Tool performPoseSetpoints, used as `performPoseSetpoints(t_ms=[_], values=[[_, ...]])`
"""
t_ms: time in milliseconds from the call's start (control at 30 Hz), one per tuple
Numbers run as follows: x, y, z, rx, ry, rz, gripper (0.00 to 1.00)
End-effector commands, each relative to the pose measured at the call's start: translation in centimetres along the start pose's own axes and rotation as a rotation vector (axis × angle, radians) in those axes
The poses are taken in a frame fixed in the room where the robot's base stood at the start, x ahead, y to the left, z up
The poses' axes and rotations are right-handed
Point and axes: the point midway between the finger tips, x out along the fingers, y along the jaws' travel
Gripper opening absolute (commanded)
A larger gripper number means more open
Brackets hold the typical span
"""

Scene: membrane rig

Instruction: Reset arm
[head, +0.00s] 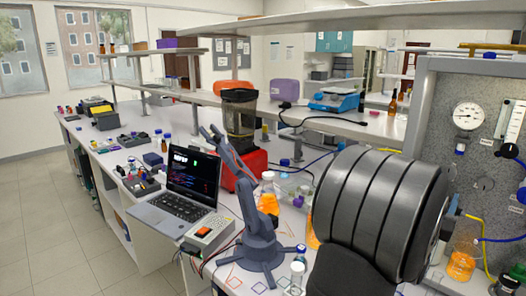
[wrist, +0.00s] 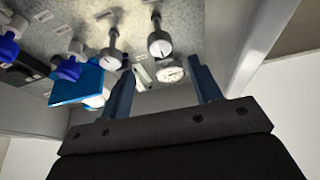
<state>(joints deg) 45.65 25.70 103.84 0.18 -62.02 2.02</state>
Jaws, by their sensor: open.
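My gripper (wrist: 160,65) shows in the wrist view with its two blue-grey fingers spread apart. Nothing is between them. The fingers point toward a speckled grey panel (wrist: 110,14) with knobs and a dial gauge (wrist: 172,73); the gauge shows between the fingers, beyond them. I cannot tell how far the fingertips are from the panel. In the head view a large dark ribbed arm part, which looks like mine, fills the right foreground, and I cannot make out my gripper there.
The grey panel (head: 429,86) stands at the right, with a gauge (head: 467,116) and an orange flask (head: 461,265) by it. A small blue-grey bench arm (head: 259,250), laptop (head: 190,182) and red-based machine (head: 240,130) crowd the bench. Floor (head: 50,225) is clear at left.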

Motion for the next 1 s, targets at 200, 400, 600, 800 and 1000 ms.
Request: performPoseSetpoints(t_ms=[200,400,600,800,1000], values=[[-4.5,0.0,0.0,0.0,-0.002,0.0,0.58],[-4.5,-0.1,-1.1,0.099,-0.056,-0.002,0.58],[-4.0,-0.2,-2.1,0.223,-0.134,0.006,0.58],[-3.9,-0.2,-3.2,0.338,-0.206,0.024,0.58],[-3.9,-0.2,-3.9,0.42,-0.259,0.046,0.58]])
